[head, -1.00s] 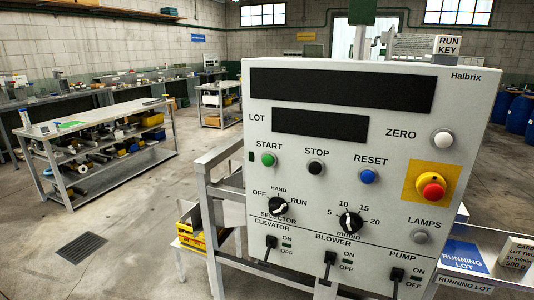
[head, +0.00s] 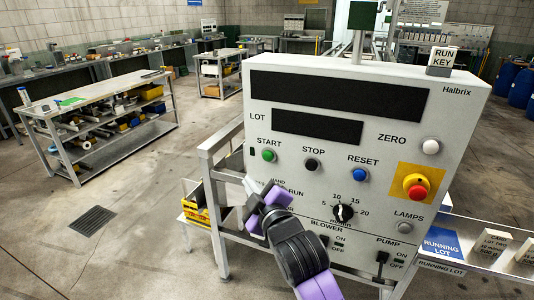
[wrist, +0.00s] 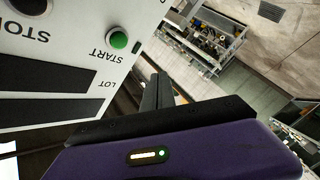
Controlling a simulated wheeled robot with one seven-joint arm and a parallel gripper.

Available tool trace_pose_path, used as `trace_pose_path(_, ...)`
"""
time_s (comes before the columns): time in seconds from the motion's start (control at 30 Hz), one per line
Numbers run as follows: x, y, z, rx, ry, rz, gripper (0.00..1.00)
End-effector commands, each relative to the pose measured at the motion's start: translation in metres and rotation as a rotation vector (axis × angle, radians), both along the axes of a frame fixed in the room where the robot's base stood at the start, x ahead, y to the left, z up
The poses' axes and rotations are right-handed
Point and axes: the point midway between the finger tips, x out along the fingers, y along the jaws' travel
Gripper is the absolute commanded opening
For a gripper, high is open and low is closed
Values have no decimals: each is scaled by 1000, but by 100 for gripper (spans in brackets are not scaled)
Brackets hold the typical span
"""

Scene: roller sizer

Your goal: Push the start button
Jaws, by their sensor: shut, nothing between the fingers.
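The green round start button (head: 268,155) sits on the grey control panel (head: 480,115), under the label START. It also shows in the wrist view (wrist: 118,40), where the lettering is upside down. My gripper (head: 250,186), purple and dark grey, is in front of the panel's lower left, below the start button in the head view. It covers most of the selector knob and the elevator switch. In the wrist view my shut, empty fingers (wrist: 158,82) are to the lower right of the button, apart from it in the picture. The gap in depth is unclear.
The black stop button (head: 311,164), blue reset button (head: 360,174) and red emergency button (head: 416,187) share the panel. The run key block (head: 441,61) stands on its top edge. A yellow bin (head: 195,217) is low at the left. Open floor lies left of the panel.

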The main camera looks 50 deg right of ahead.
Motion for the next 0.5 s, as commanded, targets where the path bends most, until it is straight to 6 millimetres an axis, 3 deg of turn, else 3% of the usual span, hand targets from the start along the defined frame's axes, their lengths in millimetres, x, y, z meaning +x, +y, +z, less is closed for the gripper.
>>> trace_pose_path(0.5, 3, -8, 1, -2, 0, -3, 0)
